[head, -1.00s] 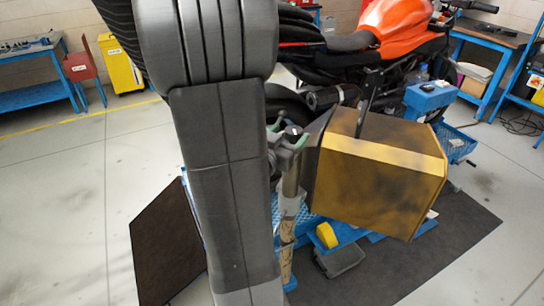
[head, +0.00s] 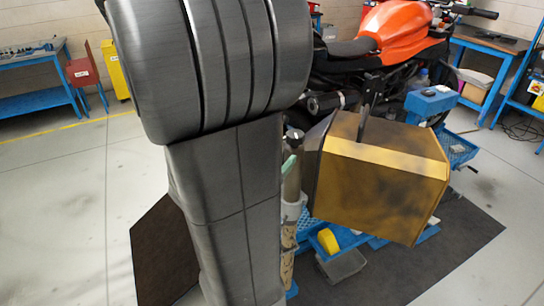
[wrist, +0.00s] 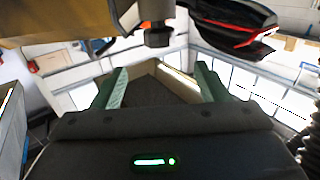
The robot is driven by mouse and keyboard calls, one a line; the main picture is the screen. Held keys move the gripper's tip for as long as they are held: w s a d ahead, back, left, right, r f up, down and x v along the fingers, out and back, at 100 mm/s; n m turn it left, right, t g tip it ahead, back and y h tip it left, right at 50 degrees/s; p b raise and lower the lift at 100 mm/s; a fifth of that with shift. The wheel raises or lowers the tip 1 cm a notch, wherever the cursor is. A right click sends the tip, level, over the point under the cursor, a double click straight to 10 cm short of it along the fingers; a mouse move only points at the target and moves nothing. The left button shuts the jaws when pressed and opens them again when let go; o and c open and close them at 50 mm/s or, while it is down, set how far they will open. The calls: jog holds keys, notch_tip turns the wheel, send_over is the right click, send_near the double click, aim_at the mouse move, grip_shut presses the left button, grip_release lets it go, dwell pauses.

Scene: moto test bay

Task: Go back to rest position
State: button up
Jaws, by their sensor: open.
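My gripper (wrist: 162,84) is open in the wrist view. Its two green fingers stand well apart and no object shows between them. In the head view my arm covers most of the gripper, and only a bit of green shows beside a large gold-brown box (head: 385,195). The orange motorcycle (head: 400,30) stands behind the box. Part of a dark body with red trim (wrist: 235,25) shows at the upper right of the wrist view, apart from the fingers.
Blue workbenches stand at the left (head: 35,102) and back right (head: 500,45). A red cabinet (head: 84,72) and a yellow cabinet (head: 116,70) are at the back left. A dark mat (head: 450,235) lies under the box. The floor at the left is clear.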

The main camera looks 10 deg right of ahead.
aim_at(300, 131)
jog(key=p+x, duration=0.2)
jog(key=x, duration=1.1)
jog(key=shift+w+d+r, duration=0.1)
jog(key=shift+w+d, duration=0.15)
jog(key=shift+w+h, duration=0.15)
jog(key=shift+h, duration=0.15)
jog(key=shift+m+g+h+p, duration=0.35)
jog(key=shift+m+g+h, duration=0.25)
jog(key=shift+m+g, duration=0.1)
jog(key=shift+d+m+g+h, duration=0.1)
jog(key=shift+m+g+h, duration=0.3)
jog(key=shift+g, duration=0.1)
jog(key=shift+s, duration=0.25)
